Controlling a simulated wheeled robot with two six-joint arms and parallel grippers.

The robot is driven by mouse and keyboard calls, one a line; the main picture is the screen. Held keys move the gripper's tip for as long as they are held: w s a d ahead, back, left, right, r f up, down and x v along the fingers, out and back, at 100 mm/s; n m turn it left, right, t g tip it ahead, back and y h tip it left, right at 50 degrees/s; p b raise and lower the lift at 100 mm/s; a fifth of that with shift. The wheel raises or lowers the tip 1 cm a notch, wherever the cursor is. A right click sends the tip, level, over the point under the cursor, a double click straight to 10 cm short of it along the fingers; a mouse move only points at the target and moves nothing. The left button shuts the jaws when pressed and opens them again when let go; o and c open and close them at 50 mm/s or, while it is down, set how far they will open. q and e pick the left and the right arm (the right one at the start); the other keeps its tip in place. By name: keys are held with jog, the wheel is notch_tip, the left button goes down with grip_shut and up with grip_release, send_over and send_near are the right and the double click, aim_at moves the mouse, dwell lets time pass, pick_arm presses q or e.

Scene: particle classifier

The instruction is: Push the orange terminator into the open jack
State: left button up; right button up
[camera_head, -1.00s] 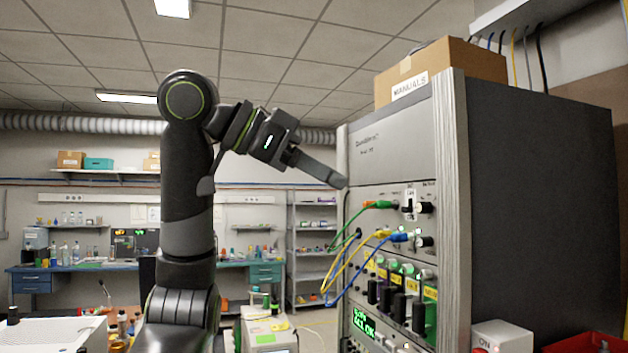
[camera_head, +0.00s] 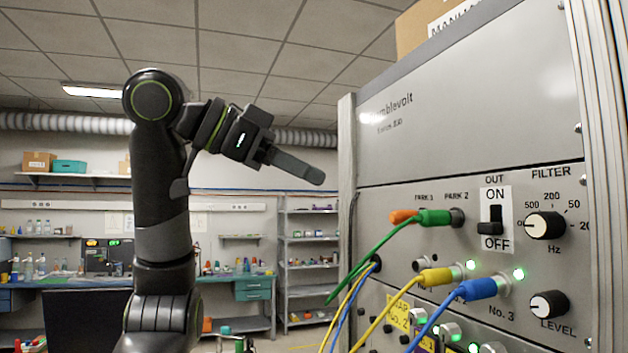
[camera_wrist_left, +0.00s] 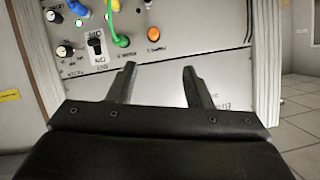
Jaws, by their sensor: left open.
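The orange terminator (camera_head: 402,216) sits at the PARK 1 spot on the rack's front panel, just left of the green plug (camera_head: 434,218) at PARK 2. It also shows in the left wrist view (camera_wrist_left: 154,33). A dark jack with no plug (camera_head: 419,265) is below it, left of the yellow plug (camera_head: 437,278). My left gripper (camera_head: 314,175) is in the air left of the rack's edge in the head view. In the left wrist view its two fingers (camera_wrist_left: 159,68) are spread and empty, with the terminator beyond them. My right gripper is not in view.
A blue plug (camera_head: 478,289) and several hanging cables are below the terminator. An ON/OFF switch (camera_head: 492,220) and a filter knob (camera_head: 545,225) are to the right. A metal shelf (camera_head: 309,262) and blue bench (camera_head: 250,290) stand far behind.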

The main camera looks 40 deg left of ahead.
pick_arm(q)
jog(key=p, duration=0.5)
send_near(408, 218)
jog(key=w+a+r+x, duration=0.1)
jog(key=x, duration=0.6)
jog(key=shift+w+d+f, duration=0.3)
jog(key=shift+w+f, duration=0.05)
jog(key=shift+f, duration=0.2)
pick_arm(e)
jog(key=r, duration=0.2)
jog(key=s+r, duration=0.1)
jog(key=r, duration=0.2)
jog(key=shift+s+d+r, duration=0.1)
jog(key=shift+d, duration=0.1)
pick_arm(q)
jog(key=shift+s, duration=0.1)
jog(key=shift+c, duration=0.9)
grip_shut()
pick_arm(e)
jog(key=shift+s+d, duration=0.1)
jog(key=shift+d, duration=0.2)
